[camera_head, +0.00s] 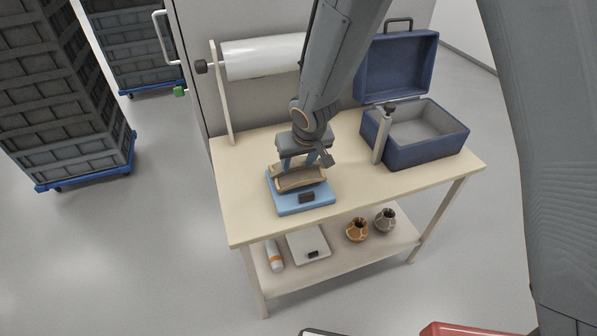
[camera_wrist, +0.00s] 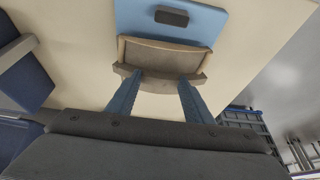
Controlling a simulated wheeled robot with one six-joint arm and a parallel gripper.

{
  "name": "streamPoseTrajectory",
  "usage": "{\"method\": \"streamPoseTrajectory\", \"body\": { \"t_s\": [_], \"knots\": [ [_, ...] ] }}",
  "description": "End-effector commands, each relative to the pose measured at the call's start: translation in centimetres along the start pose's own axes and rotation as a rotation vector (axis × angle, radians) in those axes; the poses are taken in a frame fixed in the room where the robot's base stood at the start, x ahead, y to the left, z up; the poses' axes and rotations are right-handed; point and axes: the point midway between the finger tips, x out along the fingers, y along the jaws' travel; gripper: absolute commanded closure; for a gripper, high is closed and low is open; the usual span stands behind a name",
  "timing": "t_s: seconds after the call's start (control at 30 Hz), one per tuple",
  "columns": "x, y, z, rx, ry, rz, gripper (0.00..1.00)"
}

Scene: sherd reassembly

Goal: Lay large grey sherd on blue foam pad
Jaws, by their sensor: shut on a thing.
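The blue foam pad (camera_head: 285,204) lies on the table; it also shows in the wrist view (camera_wrist: 213,29). A large curved sherd, grey-brown with a paler tan edge, is over the pad in the head view (camera_head: 300,181) and between my fingers in the wrist view (camera_wrist: 160,57). My gripper (camera_head: 302,168) points down and is shut on this sherd; its two blue fingers (camera_wrist: 157,80) reach the sherd's near grey edge. The sherd overlaps the pad's near part in the wrist view. I cannot tell whether it touches the pad.
A small dark block (camera_head: 306,197) sits at the pad's front edge. An open blue case (camera_head: 432,147) stands to the right, beside an upright post (camera_head: 381,140). A white roll (camera_head: 262,58) is at the back. The table's front left (camera_head: 240,220) is clear. Two pots (camera_head: 357,230) stand on the lower shelf.

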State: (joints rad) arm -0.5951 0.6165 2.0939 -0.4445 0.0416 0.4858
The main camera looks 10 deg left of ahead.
Motion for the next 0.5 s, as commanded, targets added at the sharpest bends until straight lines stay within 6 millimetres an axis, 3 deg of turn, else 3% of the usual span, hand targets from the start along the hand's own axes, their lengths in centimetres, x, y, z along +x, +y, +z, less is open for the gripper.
{"method": "streamPoseTrajectory", "body": {
  "t_s": [0.2, 0.5],
  "knots": [
    [1.9, 0.0, 0.6, -0.002, 0.002, -0.001, 0.85],
    [1.9, 0.0, 0.7, 0.0, 0.002, 0.0, 0.85]
  ]
}}
